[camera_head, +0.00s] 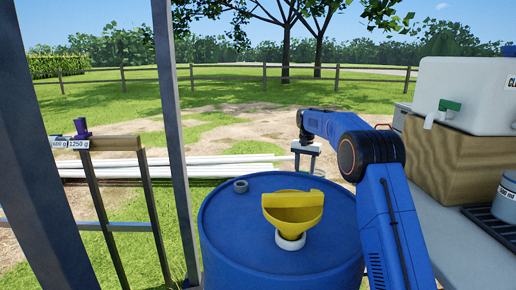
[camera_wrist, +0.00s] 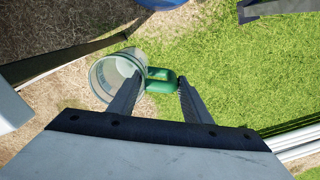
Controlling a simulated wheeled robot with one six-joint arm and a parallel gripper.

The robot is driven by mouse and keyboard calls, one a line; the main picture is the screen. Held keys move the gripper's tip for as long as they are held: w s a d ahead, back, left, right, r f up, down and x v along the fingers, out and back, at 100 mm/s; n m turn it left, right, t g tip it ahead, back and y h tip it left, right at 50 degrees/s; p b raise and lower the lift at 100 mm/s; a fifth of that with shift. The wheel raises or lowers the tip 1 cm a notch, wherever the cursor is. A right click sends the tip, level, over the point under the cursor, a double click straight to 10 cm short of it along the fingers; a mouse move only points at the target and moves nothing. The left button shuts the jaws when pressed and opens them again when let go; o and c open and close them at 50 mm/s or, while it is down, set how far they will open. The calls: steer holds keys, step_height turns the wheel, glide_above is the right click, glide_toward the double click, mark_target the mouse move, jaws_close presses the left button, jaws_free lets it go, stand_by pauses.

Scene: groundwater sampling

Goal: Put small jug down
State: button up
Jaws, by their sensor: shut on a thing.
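The small jug (camera_wrist: 107,79) shows in the wrist view as a clear, pale green-tinted vessel with a green handle (camera_wrist: 158,86). My gripper (camera_wrist: 160,80) has its two fingers on either side of the handle and is shut on it. The jug hangs over grass and bare dirt, seen from above. In the head view my gripper (camera_head: 306,172) points down behind the blue barrel; I cannot make out the jug there.
A blue barrel (camera_head: 225,225) with a yellow funnel (camera_head: 293,212) stands in front. At right is a grey table (camera_head: 450,250) with a wooden box (camera_head: 460,160) and a white tank (camera_head: 480,90). A wooden rail (camera_head: 100,145) and metal posts stand at left. White pipes (camera_head: 215,168) lie behind.

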steer(key=s+d+f+n, duration=0.1)
steer(key=d+f+n, duration=0.1)
steer(key=f, duration=0.6)
steer(key=d+f+n, duration=0.3)
steer(key=d+f, duration=0.2)
steer(key=f, duration=0.3)
steer(key=shift+s+d+f+n, duration=0.3)
steer(key=shift+s+f, duration=0.05)
steer(key=shift+s, duration=0.05)
